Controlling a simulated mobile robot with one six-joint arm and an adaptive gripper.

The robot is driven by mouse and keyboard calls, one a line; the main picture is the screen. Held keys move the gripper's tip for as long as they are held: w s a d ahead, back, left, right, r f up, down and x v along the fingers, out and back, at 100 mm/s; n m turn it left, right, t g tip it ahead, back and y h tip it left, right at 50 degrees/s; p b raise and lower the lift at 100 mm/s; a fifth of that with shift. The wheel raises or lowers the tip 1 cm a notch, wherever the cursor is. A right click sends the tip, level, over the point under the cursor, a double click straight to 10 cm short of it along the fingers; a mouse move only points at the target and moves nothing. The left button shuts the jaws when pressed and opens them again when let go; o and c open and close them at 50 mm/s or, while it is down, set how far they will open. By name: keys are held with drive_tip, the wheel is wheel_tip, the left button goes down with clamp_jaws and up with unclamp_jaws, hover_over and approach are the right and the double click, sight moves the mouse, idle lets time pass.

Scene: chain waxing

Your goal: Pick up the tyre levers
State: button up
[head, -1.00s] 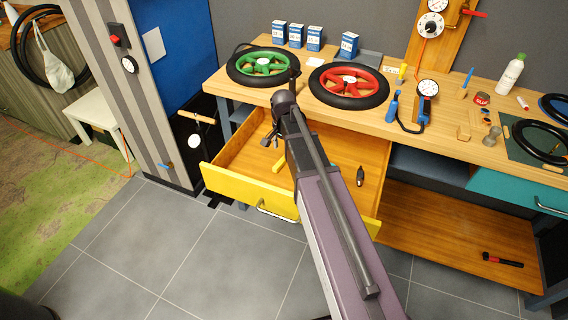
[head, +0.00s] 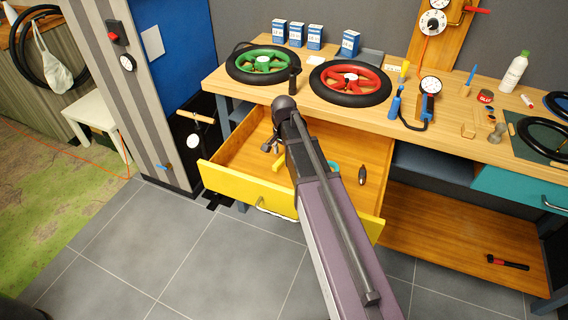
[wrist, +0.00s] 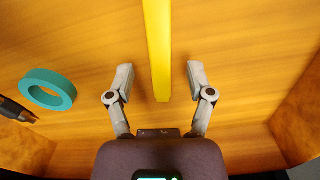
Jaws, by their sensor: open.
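A yellow bar (wrist: 158,40), which looks like the tyre levers, lies in the open drawer and runs from the top of the wrist view down between my fingers. I cannot tell whether it is one lever or several together. My gripper (wrist: 160,84) is open, with one finger on each side of the bar and a gap on both sides. In the head view my gripper (head: 270,144) is over the left part of the drawer. My arm hides part of the drawer there, and only a small bit of yellow (head: 279,161) shows beside it.
The yellow-fronted drawer (head: 232,184) is pulled out below the bench (head: 440,143). A teal ring (wrist: 28,84) and a dark tool (wrist: 14,109) lie left of my gripper in the wrist view. Drawer walls stand on both sides. Green (head: 240,64) and red (head: 326,88) wheels lie on the bench above.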

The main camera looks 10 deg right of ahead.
drive_tip(key=shift+f+b, duration=0.55)
drive_tip(key=shift+f, duration=0.3)
clamp_jaws()
